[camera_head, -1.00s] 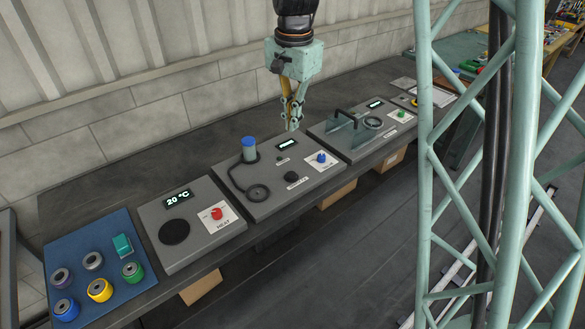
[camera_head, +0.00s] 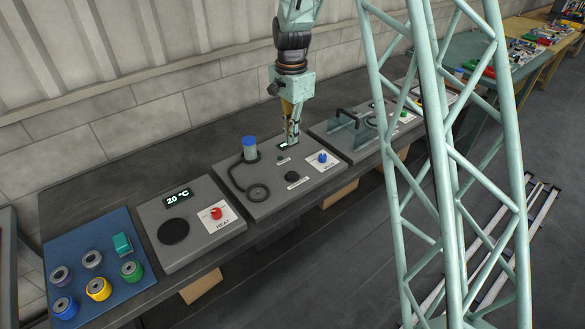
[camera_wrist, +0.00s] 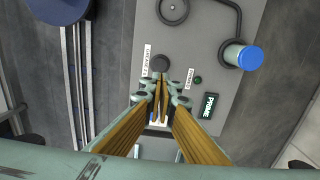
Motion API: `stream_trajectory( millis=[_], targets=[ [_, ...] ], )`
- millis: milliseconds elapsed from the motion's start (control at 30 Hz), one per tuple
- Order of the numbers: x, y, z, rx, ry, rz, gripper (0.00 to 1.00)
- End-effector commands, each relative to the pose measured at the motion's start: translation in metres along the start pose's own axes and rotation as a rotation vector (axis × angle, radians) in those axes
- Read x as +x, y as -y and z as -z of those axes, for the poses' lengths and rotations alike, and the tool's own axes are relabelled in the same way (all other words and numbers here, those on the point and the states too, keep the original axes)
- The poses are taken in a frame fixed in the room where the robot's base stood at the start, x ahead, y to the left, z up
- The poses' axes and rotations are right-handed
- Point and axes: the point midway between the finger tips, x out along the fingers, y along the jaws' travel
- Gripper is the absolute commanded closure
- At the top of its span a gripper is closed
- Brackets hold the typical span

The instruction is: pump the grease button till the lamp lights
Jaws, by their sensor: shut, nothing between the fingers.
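The grease unit is a grey panel (camera_head: 230,205) on the bench. Its black round button (camera_head: 292,176) is toward the panel's front and also shows in the wrist view (camera_wrist: 160,63). The small lamp (camera_head: 281,158) looks dark green and unlit, beside a "PRIMED" label in the wrist view (camera_wrist: 197,80). A display reading "PRIME" (camera_wrist: 208,106) is partly covered by my gripper in the head view. My gripper (camera_head: 293,145) is shut and empty over the panel's back part. In the wrist view its fingertips (camera_wrist: 161,88) appear just short of the button, apart from it.
A blue-capped cylinder (camera_head: 249,150) with a hose stands on the panel's left. A blue knob (camera_head: 322,157) is at its right. A heater panel (camera_head: 190,250) is to the left, and a panel with an upright handle (camera_head: 350,130) is to the right.

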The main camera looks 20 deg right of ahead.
Motion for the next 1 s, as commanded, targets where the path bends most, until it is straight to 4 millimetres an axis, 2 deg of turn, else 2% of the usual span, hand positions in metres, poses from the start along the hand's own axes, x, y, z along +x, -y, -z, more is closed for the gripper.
stream_trajectory(
  millis=[633,767,1000],
  targets=[
    [0.006,0.002,0.001,0.006,0.000,-0.001,1.00],
    [0.013,0.002,0.001,0.006,0.001,-0.001,1.00],
    [0.037,0.002,0.001,0.006,0.001,-0.002,1.00]
  ],
)
